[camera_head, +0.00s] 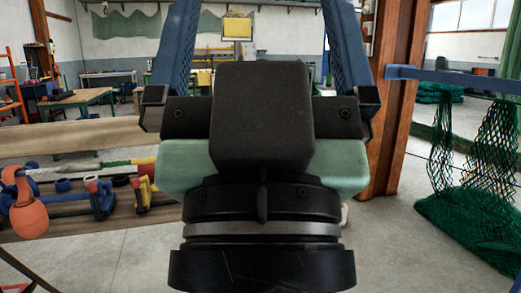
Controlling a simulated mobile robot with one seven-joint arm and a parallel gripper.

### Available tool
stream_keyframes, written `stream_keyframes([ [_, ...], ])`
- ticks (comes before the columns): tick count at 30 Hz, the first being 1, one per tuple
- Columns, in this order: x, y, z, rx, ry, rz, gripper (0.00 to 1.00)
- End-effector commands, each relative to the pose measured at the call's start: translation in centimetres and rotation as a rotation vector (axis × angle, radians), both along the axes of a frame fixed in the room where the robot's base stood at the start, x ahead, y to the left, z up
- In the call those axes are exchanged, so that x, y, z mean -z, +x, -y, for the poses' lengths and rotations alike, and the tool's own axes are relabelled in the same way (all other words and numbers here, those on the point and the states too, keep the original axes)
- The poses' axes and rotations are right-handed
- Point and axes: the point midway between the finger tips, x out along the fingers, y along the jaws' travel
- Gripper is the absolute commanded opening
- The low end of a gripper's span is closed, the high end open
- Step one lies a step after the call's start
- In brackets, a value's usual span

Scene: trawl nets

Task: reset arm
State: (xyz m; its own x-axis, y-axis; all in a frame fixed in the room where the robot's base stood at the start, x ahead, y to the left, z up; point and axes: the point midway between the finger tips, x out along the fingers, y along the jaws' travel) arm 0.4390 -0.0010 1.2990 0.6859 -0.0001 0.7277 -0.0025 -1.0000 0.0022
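My gripper (262,20) fills the middle of the head view, seen from behind with its black body close to the camera. Its two blue fingers point up and away, wide apart, and their tips are cut off by the top edge. I see only the far room between the fingers, so the gripper looks open and empty. A pale green rounded block (345,170) shows on both sides behind the black body. I cannot tell whether it is part of my gripper.
A bench (75,137) with an orange float (28,208) and blue, red and yellow gear stands at left. A wooden post (392,100) rises at right. Green nets (480,150) hang from a blue bar and heap on the floor. Bare concrete floor shows at lower left.

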Motion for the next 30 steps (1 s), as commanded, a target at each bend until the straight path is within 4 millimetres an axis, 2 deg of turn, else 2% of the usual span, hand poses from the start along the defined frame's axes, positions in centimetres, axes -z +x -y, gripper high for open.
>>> stream_keyframes([
  [1, -2.4, 0.0, 0.0, -0.001, 0.001, 0.000, 1.00],
  [5, -5.6, 0.0, -0.1, -0.002, 0.001, -0.001, 1.00],
  [18, -19.0, 0.1, -0.1, -0.004, 0.001, -0.003, 1.00],
  [21, -21.2, 0.1, -0.1, -0.004, 0.001, -0.003, 1.00],
  [24, -22.6, 0.1, -0.1, -0.004, 0.001, -0.003, 1.00],
  [30, -23.3, 0.1, -0.1, -0.004, 0.001, -0.003, 1.00],
])
